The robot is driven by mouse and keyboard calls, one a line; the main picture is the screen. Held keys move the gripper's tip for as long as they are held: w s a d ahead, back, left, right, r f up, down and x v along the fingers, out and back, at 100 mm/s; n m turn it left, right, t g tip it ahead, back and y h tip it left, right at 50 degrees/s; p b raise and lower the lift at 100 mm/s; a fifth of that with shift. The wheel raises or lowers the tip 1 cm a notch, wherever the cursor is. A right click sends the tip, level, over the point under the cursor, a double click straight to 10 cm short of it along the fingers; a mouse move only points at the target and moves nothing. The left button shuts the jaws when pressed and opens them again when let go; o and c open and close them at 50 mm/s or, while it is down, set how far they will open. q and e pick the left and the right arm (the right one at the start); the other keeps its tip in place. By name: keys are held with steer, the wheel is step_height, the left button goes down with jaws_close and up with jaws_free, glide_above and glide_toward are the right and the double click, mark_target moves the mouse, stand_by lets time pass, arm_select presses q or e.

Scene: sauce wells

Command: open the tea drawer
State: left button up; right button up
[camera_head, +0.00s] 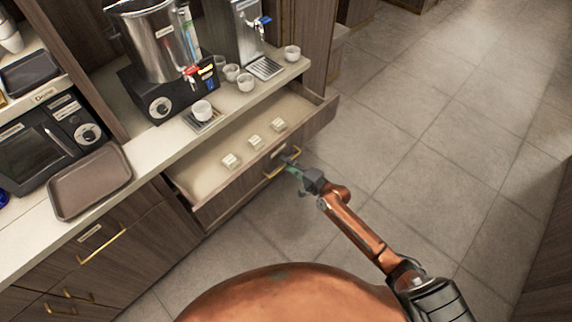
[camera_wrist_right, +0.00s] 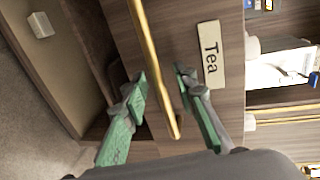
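The tea drawer (camera_head: 318,117) is pulled out from under the counter, and its pale inside shows in the head view. Its front (camera_wrist_right: 232,25) carries a label reading "Tea" (camera_wrist_right: 211,55) in the right wrist view. My right gripper (camera_head: 290,162) is at the gold handle (camera_head: 271,174), which also shows in the wrist view (camera_wrist_right: 152,55). The green fingers of the right gripper (camera_wrist_right: 160,82) stand apart, one on each side of the handle, with gaps between them and the bar. My left gripper is not in view.
Several small pale boxes (camera_head: 255,140) lie in the drawer. Above it, the counter (camera_head: 160,145) holds an urn (camera_head: 155,45), white cups (camera_head: 246,82) and a brown tray (camera_head: 90,182). Another drawer with a gold handle (camera_head: 102,246) is at lower left. Tiled floor (camera_head: 440,130) is clear to the right.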

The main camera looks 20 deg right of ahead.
steer(key=v, duration=1.2)
steer(key=s+d+f+n+g+h, duration=0.1)
steer(key=s+d+f, duration=0.15)
steer(key=f, duration=0.45)
steer(key=s+d+f+n+g+h, duration=0.1)
steer(key=s+d+f+h, duration=0.15)
steer(key=f, duration=0.45)
steer(key=s+d+f+h, duration=0.1)
steer(key=s+d+f, duration=0.1)
steer(key=d+f, duration=0.35)
steer(key=s+d+f+n+g+h, duration=0.2)
steer(key=s+f+n+g, duration=0.1)
steer(key=s+f, duration=1.05)
steer(key=s+a+f+n+g, duration=0.1)
steer(key=s+f, duration=0.5)
steer(key=s, duration=0.6)
steer(key=s+a+f+n+g+h, duration=0.1)
steer(key=s+f+n+g, duration=0.3)
steer(key=s, duration=0.8)
steer(key=s+a+f+n+g, duration=0.2)
steer(key=s+f, duration=0.6)
steer(key=s, duration=0.5)
steer(key=shift+a+f+n+g, duration=0.2)
steer(key=shift+a+n+g, duration=0.3)
steer(key=shift+n, duration=0.4)
steer(key=shift+d, duration=0.1)
